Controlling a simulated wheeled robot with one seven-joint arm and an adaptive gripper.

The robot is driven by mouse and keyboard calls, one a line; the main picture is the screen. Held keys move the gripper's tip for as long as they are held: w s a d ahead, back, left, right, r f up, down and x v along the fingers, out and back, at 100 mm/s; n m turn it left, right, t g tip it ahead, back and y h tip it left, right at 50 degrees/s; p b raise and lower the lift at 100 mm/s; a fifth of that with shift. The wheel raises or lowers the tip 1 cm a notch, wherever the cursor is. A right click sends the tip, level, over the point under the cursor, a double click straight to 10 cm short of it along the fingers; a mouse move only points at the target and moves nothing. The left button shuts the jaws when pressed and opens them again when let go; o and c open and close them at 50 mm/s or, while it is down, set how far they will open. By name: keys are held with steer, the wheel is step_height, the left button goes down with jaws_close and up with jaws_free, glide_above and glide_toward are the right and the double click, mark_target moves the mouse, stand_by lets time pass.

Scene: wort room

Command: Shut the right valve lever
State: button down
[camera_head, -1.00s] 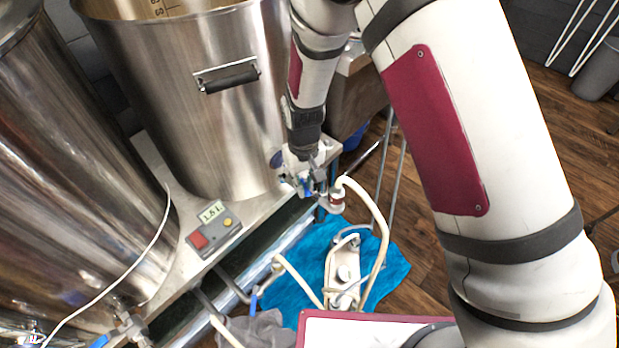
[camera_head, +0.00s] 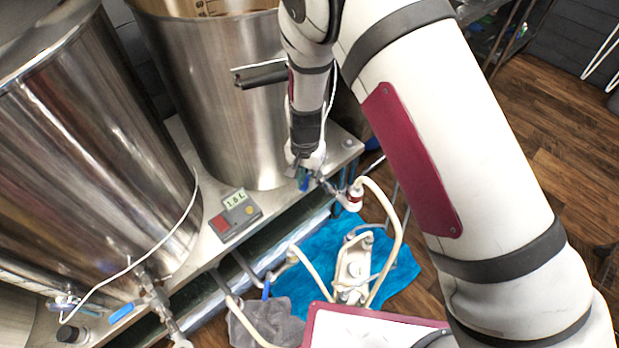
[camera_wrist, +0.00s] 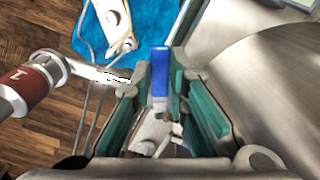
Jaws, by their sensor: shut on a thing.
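The right valve's blue lever (camera_wrist: 160,72) stands between the green-padded fingers of my gripper (camera_head: 304,178) in the wrist view. The fingers are shut on it. In the head view the gripper points down at the front of the right steel kettle (camera_head: 215,110), low by the shelf corner. The lever is mostly hidden there, with only a bit of blue showing. The valve's metal outlet (camera_wrist: 88,70) runs left in the wrist view to a hose coupling with a red band (camera_wrist: 32,84). The valve body is partly hidden by the fingers.
A second steel kettle (camera_head: 90,130) stands at left, with another blue lever (camera_head: 124,313) in front. A small controller (camera_head: 235,214) with a display sits on the metal shelf. A pump (camera_head: 353,267) with hoses lies on a blue towel (camera_head: 292,282), beside a grey cloth (camera_head: 262,324).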

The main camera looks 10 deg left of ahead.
steer(key=shift+a, duration=0.15)
stand_by(0.4)
steer(key=c, duration=1.6)
jaws_free()
steer(key=shift+o, duration=0.2)
